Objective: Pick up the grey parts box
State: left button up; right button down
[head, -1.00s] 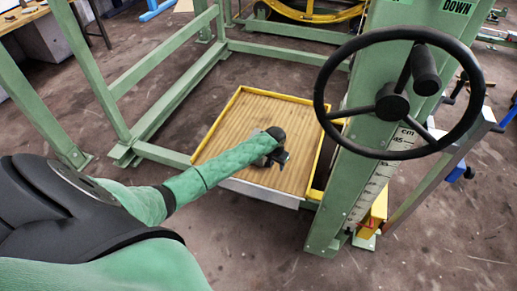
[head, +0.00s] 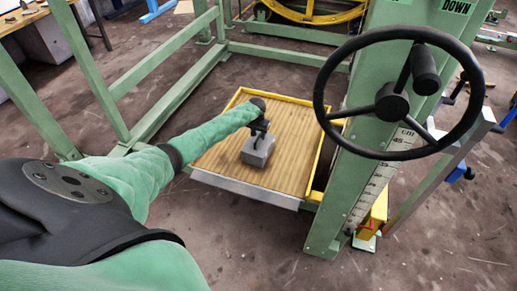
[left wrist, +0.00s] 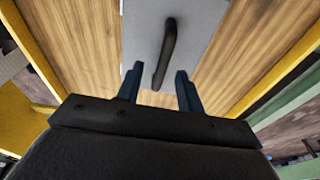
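The grey parts box (head: 258,150) sits on the wooden platform (head: 219,147), near its middle. In the left wrist view the box (left wrist: 195,30) shows its grey top with a dark bar handle (left wrist: 169,45). My left gripper (head: 259,133) is at the top of the box in the head view. In the left wrist view its two blue fingers (left wrist: 159,88) are open, one on each side of the handle's near end, with gaps between. Whether they touch the box is not clear. My right gripper is not in view.
The platform has yellow edges and a metal front lip (head: 245,189). A green post with a cm scale (head: 368,190) and a large black handwheel (head: 392,102) stand at its right. Green frame beams (head: 165,94) run on the left and behind.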

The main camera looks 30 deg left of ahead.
aim_at(259, 137)
pick_arm(q)
jog(key=shift+w+a+f, duration=0.1)
jog(key=shift+f, duration=0.75)
jog(key=shift+w+a+f, duration=0.1)
jog(key=shift+f, duration=0.75)
grip_shut()
jog(key=shift+r, duration=0.1)
